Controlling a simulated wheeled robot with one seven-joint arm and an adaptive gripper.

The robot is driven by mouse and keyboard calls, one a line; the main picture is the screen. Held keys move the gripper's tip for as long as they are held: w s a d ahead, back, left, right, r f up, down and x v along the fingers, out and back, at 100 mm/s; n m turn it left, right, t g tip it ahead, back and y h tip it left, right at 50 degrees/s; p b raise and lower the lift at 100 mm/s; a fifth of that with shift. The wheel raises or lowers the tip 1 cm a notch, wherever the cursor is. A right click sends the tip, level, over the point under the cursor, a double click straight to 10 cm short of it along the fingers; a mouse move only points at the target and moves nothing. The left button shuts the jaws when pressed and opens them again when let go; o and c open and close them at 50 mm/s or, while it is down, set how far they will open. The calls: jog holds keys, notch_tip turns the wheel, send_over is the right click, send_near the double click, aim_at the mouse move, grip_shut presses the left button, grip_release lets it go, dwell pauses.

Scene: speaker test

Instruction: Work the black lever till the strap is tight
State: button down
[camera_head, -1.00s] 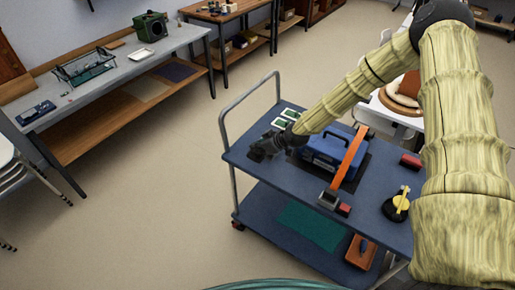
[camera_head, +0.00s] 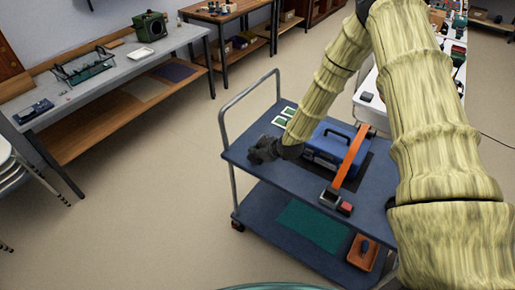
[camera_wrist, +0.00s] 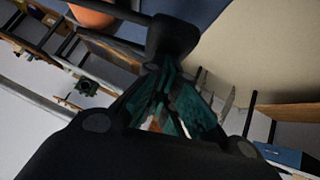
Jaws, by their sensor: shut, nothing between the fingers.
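An orange strap (camera_head: 350,157) runs over a blue toolbox (camera_head: 325,145) on the cart's blue top deck (camera_head: 290,187). A small grey and dark buckle (camera_head: 330,197) sits at the strap's near end; I cannot make out the black lever clearly on it. My gripper (camera_head: 259,151) is shut and empty over the deck's left side, left of the toolbox and apart from the buckle. In the wrist view its teal-padded fingers (camera_wrist: 165,90) show close up. The toolbox's left part is hidden behind my wrist.
A red block (camera_head: 345,208) sits beside the buckle. White-and-green cards (camera_head: 284,115) lie at the deck's back left. The cart's push handle (camera_head: 225,125) rises at left. A lower shelf holds an orange tray (camera_head: 362,252). Open floor separates the cart from the left workbench (camera_head: 130,75).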

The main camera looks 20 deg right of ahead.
jog(key=shift+s+a+f+n+t+h+b, duration=0.1)
jog(key=shift+f+n+t+h+b, duration=0.2)
jog(key=shift+f+b, duration=0.95)
jog(key=shift+b, duration=0.2)
jog(key=shift+s, duration=0.1)
jog(key=r, duration=0.1)
jog(key=r+p, duration=0.1)
jog(key=a+r+p, duration=0.1)
jog(key=r, duration=0.1)
jog(key=shift+s, duration=0.3)
jog(key=b+v, duration=0.3)
jog(key=v, duration=0.7)
jog(key=shift+s+a, duration=0.15)
jog(key=shift+a, duration=0.05)
jog(key=shift+f, duration=0.1)
